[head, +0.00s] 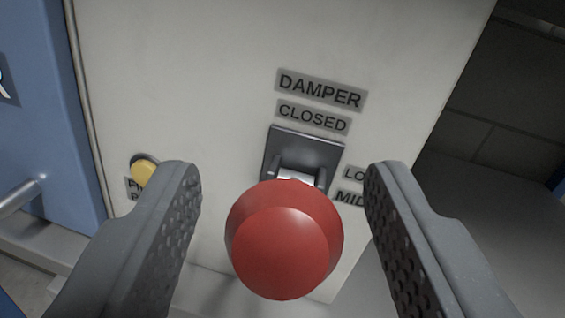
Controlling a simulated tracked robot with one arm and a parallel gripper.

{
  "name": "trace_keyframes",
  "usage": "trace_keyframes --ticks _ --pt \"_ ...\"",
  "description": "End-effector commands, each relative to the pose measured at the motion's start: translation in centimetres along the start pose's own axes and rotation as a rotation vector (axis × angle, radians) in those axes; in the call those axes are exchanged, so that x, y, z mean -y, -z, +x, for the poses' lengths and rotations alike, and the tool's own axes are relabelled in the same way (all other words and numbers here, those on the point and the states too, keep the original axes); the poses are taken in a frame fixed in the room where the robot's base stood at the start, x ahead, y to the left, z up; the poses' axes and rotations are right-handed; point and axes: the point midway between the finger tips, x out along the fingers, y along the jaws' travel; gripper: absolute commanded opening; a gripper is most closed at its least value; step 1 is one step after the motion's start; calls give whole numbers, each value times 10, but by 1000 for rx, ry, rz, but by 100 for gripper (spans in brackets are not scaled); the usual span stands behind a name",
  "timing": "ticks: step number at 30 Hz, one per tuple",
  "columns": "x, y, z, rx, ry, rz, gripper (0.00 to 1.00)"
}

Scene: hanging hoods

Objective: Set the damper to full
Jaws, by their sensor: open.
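The damper control is on a pale panel (190,60), under a label reading DAMPER (320,90). A CLOSED label (313,117) sits just above its dark slotted plate (318,145). A lever with a round red knob (280,240) sticks out from the plate toward the camera. The knob hides the lower part of the plate. Labels LO... (355,173) and MID (350,198) show partly at the right; no FULL label is visible. My gripper (283,180) is open, one finger on each side of the knob, with gaps on both sides.
A yellow button (145,172) with a partly hidden label is on the panel at the left, close to my left finger. A blue surface (40,110) with a metal handle (20,197) stands further left. Right of the panel edge is a dark wall (510,110).

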Motion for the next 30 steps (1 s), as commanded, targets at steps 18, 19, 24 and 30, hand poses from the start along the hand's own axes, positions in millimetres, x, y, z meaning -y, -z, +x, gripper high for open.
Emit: trace_keyframes --ticks 18,19,24,30 --pt "0 0 4 0 -1 0 0" --pt "4 1 5 0 0 0 0" --pt "0 -2 4 -5 -3 -1 0" --pt "-6 -10 3 -34 -20 -8 0"
